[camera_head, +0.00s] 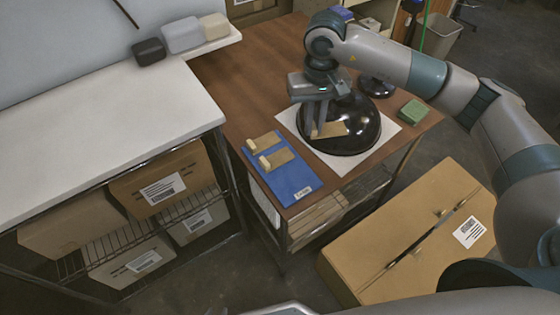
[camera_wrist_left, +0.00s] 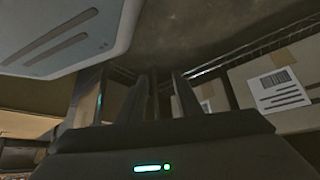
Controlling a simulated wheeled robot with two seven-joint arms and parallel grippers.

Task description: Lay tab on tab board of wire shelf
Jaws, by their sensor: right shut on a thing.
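The blue tab board (camera_head: 287,180) lies on the brown table's left front part, with a white label near its front end. Two tan tabs (camera_head: 265,141) (camera_head: 279,158) lie across its back half, each with a pale block at its left end. My right gripper (camera_head: 315,127) points down and is shut on a third tan tab (camera_head: 333,129) by its block end. This tab is in front of the black dome (camera_head: 350,143), right of the board; I cannot tell whether it touches the dome. My left gripper (camera_wrist_left: 163,95) shows only in the left wrist view, fingers apart and empty.
The dome stands on a white sheet (camera_head: 341,164); a green block (camera_head: 413,111) is to its right. A wire shelf (camera_head: 110,240) with cartons stands at left under a white top. A large carton (camera_head: 405,235) is on the floor. The board's front half is bare.

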